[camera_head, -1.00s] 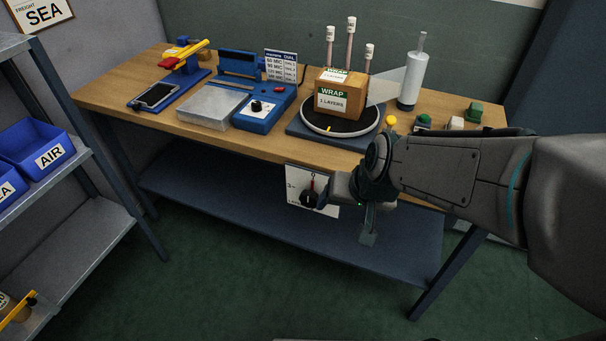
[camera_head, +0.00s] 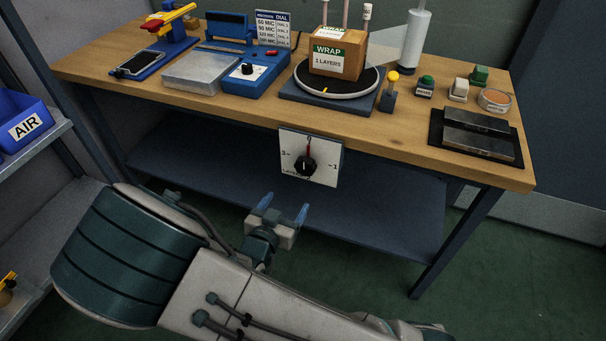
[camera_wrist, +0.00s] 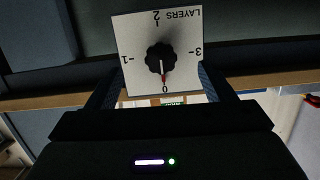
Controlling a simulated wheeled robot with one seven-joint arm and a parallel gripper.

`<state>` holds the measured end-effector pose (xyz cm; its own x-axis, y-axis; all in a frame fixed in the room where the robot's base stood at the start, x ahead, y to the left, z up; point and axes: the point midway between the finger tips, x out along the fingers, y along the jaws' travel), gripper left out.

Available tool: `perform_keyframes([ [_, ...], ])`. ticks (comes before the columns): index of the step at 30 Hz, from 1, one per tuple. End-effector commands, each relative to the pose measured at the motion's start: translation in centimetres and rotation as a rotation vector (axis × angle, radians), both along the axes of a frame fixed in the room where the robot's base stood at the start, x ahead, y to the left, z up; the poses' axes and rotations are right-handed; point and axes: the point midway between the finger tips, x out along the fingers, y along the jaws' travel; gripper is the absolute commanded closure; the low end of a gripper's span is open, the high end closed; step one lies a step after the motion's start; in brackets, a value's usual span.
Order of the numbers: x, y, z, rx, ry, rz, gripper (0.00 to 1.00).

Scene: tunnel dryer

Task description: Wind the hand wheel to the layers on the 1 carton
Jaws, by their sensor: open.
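The hand wheel (camera_head: 305,165) is a black lobed knob on a white square plate (camera_head: 328,173) at the table's front edge. In the wrist view the wheel (camera_wrist: 160,59) shows upside down, with marks 0, 1, 2, 3 and the word LAYERS; its pointer line is at 0, beside a red mark. The carton (camera_head: 340,52) stands on the round turntable (camera_head: 337,90), its label reading WRAP, 1 LAYERS. My gripper (camera_head: 286,206) is open and empty, below and left of the plate and apart from it. In the wrist view its fingers flank the plate's lower part.
A blue dial unit (camera_head: 252,76), a steel plate (camera_head: 193,72) and a dial chart stand left of the turntable. A yellow-topped lever (camera_head: 390,91), a green button (camera_head: 425,86) and dark bars (camera_head: 475,133) are to the right. A lower shelf (camera_head: 375,212) lies under the table.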

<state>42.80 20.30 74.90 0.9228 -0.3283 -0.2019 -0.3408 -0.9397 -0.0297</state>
Motion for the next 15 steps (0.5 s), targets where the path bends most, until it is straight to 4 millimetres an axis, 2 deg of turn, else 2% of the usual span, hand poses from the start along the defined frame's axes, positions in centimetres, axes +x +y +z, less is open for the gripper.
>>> perform_keyframes([
  [3,-1.0,0.4,0.4,-0.066,-0.113,0.001,0.24],
  [8,-1.3,0.3,1.1,-0.098,-0.181,-0.004,0.24],
  [11,-0.5,0.0,1.2,-0.099,-0.187,-0.006,0.24],
  [15,1.8,-0.9,1.2,-0.101,-0.186,-0.009,0.24],
])
